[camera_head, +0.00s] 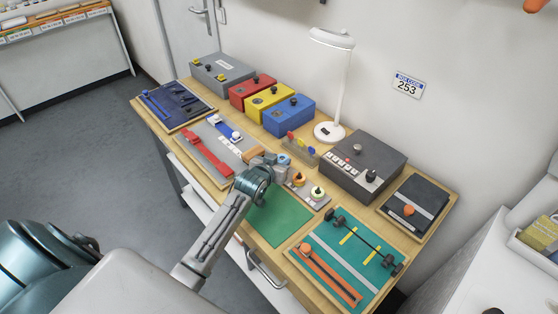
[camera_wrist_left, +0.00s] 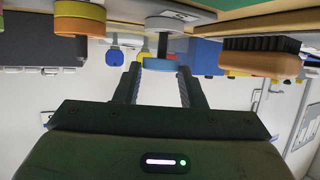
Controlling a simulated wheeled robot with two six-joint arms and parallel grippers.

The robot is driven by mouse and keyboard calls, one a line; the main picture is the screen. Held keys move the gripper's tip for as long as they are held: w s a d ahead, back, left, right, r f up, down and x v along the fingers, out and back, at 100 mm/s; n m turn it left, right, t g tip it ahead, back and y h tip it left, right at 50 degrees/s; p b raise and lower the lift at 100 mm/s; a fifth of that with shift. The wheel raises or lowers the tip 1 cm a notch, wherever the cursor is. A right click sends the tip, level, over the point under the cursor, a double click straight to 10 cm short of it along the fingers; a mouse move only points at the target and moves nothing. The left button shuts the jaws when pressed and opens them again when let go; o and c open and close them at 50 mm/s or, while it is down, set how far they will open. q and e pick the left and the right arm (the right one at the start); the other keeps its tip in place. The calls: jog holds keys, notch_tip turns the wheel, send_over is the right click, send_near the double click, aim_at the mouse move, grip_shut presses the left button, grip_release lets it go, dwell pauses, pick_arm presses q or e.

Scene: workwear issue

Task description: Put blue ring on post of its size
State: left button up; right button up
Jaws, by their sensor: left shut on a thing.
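The blue ring (camera_head: 283,159) is held at the tips of my left gripper (camera_head: 276,162), above the back of the small ring board (camera_head: 309,196). In the left wrist view, which is upside down, the blue ring (camera_wrist_left: 160,64) sits between the two fingers of my left gripper (camera_wrist_left: 160,82). A dark post (camera_wrist_left: 163,45) with a pale round base (camera_wrist_left: 165,22) lines up with the ring; I cannot tell whether the ring is around its tip or just clear of it. My right gripper is out of view.
A wooden brush (camera_head: 250,154) lies close to the left of my gripper. A white lamp (camera_head: 328,130) and a grey box (camera_head: 362,166) stand behind. A green mat (camera_head: 279,220) in front is bare. A teal board (camera_head: 345,262) with barbell-like parts lies to the right.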

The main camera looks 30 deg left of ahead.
pick_arm(q)
jog(key=shift+f, duration=0.15)
jog(key=o, duration=1.4)
notch_tip(320, 180, up, 7)
jog(key=p, duration=0.7)
dwell(0.3)
